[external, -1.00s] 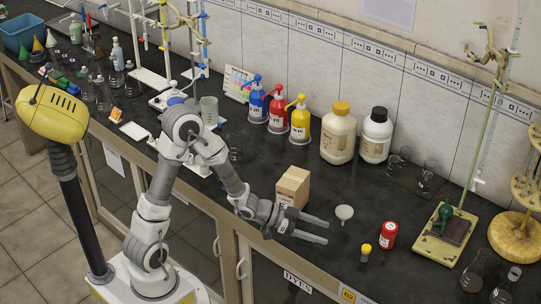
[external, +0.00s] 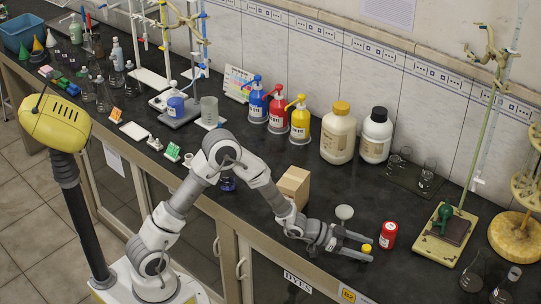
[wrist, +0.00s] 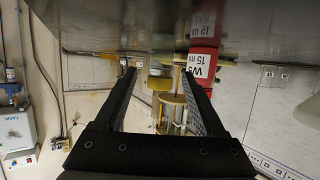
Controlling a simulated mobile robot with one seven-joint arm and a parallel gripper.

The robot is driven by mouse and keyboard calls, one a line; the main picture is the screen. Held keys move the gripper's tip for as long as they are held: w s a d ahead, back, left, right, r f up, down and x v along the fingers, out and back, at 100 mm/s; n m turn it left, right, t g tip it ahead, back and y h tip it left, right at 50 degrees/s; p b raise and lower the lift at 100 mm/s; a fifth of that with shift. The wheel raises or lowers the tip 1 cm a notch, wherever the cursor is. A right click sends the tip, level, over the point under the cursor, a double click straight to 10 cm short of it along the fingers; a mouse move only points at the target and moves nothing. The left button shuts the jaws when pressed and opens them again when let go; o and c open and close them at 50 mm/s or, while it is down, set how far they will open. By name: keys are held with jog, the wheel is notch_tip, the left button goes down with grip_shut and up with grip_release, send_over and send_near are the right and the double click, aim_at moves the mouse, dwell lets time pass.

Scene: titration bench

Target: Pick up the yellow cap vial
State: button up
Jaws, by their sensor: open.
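The yellow cap vial (external: 366,248) stands upright near the front edge of the bench. Its yellow cap (wrist: 160,84) shows between my fingers in the wrist view, which is turned upside down. My gripper (external: 370,249) is open and roughly level, low over the bench. Its two fingers lie on either side of the vial, with the vial near the fingertips. I see no finger closed on it. The lower part of the vial is hidden by the near finger in the external view.
A red container (external: 388,235) stands close right of the vial and shows by a finger in the wrist view (wrist: 203,62). A white funnel (external: 344,212) is behind the fingers. A cardboard box (external: 294,186) stands behind my wrist.

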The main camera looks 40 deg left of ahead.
jog(key=shift+w+d+f, duration=0.1)
jog(key=shift+w+d, duration=0.1)
jog(key=shift+d, duration=0.15)
jog(key=shift+c, duration=0.2)
grip_shut()
